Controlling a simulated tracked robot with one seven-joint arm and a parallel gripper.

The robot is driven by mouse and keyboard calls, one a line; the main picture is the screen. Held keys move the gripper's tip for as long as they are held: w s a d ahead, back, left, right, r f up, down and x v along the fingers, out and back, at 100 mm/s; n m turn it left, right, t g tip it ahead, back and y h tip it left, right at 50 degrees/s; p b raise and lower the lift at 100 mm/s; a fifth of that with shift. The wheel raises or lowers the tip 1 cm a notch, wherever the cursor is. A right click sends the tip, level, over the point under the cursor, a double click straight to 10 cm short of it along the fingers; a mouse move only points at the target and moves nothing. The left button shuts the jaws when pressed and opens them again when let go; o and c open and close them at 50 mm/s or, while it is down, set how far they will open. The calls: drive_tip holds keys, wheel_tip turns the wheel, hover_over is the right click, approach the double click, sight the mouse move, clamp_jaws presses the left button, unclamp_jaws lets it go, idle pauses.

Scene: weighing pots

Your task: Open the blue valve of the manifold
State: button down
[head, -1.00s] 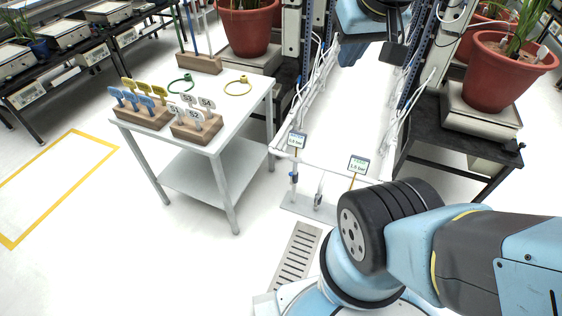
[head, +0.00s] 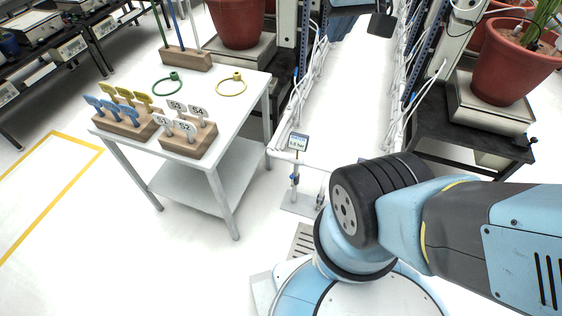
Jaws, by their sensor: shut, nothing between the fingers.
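The manifold (head: 311,163) is a low white pipe frame on a grey floor plate, left of my arm's shoulder. A small blue part, apparently the blue valve (head: 294,181), sits on its left upright below a small display (head: 298,142). Its handle is too small to tell its position. The right part of the manifold is hidden behind my arm. My gripper (head: 382,25) shows only as a dark piece at the top edge, mostly cut off. It is shut and empty, well apart from the blue valve.
A white table (head: 217,104) at left holds wooden blocks with yellow, blue and white tags, a green ring (head: 170,84) and a yellow ring (head: 232,84). Potted plants on scales stand at right (head: 515,60) and top. White tubing racks flank the aisle. Floor at lower left is clear.

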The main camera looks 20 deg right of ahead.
drive_tip(key=w+a+f+g, duration=0.1)
drive_tip(key=w+a+f, duration=0.2)
drive_tip(key=w+f, duration=0.7)
drive_tip(key=w+a+f+g, duration=0.1)
drive_tip(key=w+a+f, duration=0.35)
drive_tip(key=w, duration=0.95)
drive_tip(key=w+a+f+m+g, duration=0.1)
drive_tip(key=w+f, duration=0.2)
drive_tip(key=f, duration=0.8)
drive_tip(key=w+a+f, duration=0.1)
drive_tip(key=w+f, duration=0.3)
drive_tip(key=f, duration=0.7)
drive_tip(key=s+d+f+h, duration=0.1)
drive_tip(key=s+f, duration=0.1)
drive_tip(key=f, duration=1)
drive_tip(key=s+d+f+n+h, duration=0.1)
drive_tip(key=s+f, duration=0.2)
drive_tip(key=f, duration=0.8)
drive_tip(key=s+d+f+h, duration=0.1)
drive_tip(key=s+d+f, duration=0.1)
drive_tip(key=f, duration=1)
drive_tip(key=w+d+f, duration=0.2)
drive_tip(key=d+f, duration=0.4)
drive_tip(key=f, duration=0.5)
drive_tip(key=shift+w+d+g, duration=0.2)
drive_tip(key=shift+w+g, duration=0.15)
drive_tip(key=shift+g, duration=0.05)
